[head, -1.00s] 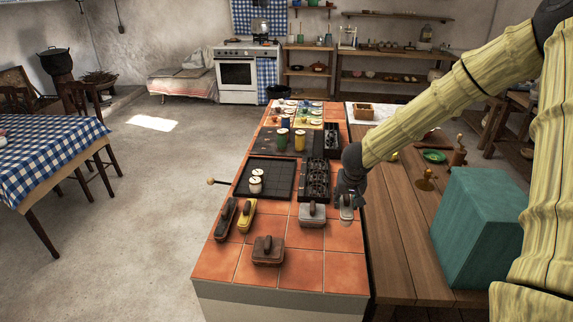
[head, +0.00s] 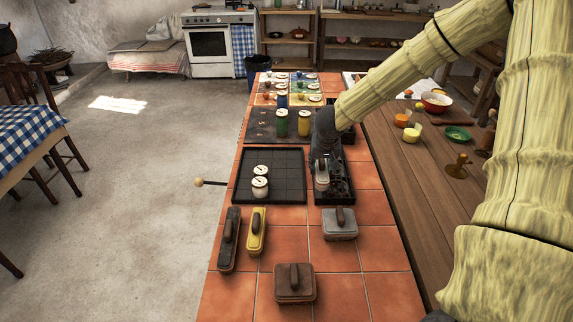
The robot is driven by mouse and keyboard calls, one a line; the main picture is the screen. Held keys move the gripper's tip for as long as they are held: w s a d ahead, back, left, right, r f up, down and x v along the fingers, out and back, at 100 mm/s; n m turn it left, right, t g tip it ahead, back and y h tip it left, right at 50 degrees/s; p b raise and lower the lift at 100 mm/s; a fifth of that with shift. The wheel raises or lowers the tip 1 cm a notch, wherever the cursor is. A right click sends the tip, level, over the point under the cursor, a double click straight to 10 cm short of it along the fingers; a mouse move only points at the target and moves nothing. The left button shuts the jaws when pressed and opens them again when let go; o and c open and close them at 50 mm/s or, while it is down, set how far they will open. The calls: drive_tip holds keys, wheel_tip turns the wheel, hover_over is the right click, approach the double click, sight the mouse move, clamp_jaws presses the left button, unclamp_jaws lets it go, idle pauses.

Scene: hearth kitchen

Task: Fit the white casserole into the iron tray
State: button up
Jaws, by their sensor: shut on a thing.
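The white casserole (head: 321,184), a small pale lidded dish, is in my gripper (head: 322,165). My gripper is shut on it from above, with fingers around its upper part. The casserole is over the left part of a narrow dark tray with raised inner ribs (head: 345,197), which looks like the iron tray. I cannot tell whether the casserole touches the tray. My gripper and wrist hide the far part of this tray.
A wide black gridded tray (head: 282,165) with two white-topped pots lies just left. Grey (head: 340,228), brown (head: 294,288), yellow (head: 256,235) and dark long (head: 229,243) lidded dishes stand in front. Green (head: 281,122) and olive (head: 304,123) canisters stand behind.

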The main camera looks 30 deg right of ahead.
drive_tip(key=shift+w+d+f, duration=0.15)
drive_tip(key=shift+w+f, duration=0.15)
drive_tip(key=shift+w, duration=0.5)
drive_tip(key=w, duration=0.5)
drive_tip(key=w+f+p, duration=0.1)
drive_tip(key=w, duration=0.4)
drive_tip(key=w+p, duration=0.1)
drive_tip(key=w, duration=0.4)
drive_tip(key=shift+f, duration=0.2)
drive_tip(key=shift+f+p, duration=0.6)
drive_tip(key=shift+f, duration=1.2)
drive_tip(key=o, duration=1.3)
drive_tip(key=shift+f, duration=0.1)
drive_tip(key=shift+c, duration=0.2)
